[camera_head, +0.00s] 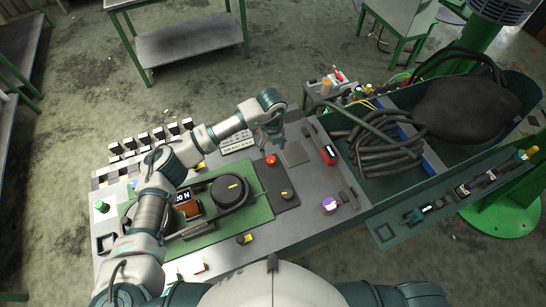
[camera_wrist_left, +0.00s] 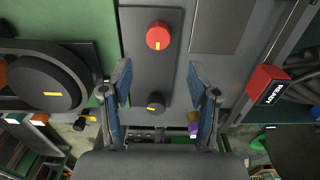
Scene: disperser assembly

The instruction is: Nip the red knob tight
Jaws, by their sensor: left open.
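The red knob (camera_head: 270,160) sits near the top end of a dark grey panel plate on the workbench. In the left wrist view the red knob (camera_wrist_left: 158,36) is round with a yellow mark and lies beyond the fingertips. My left gripper (camera_head: 273,143) is above and just behind the red knob in the head view. In the left wrist view my left gripper (camera_wrist_left: 159,78) has its two blue fingers spread wide, with nothing between them touching. The knob lies roughly in line with the gap. My right gripper is not in view.
A black knob (camera_wrist_left: 155,102) with a yellow mark sits on the same plate. A large black dial (camera_head: 229,189) is on the green panel to the left. A red block marked READY (camera_head: 330,154) is to the right.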

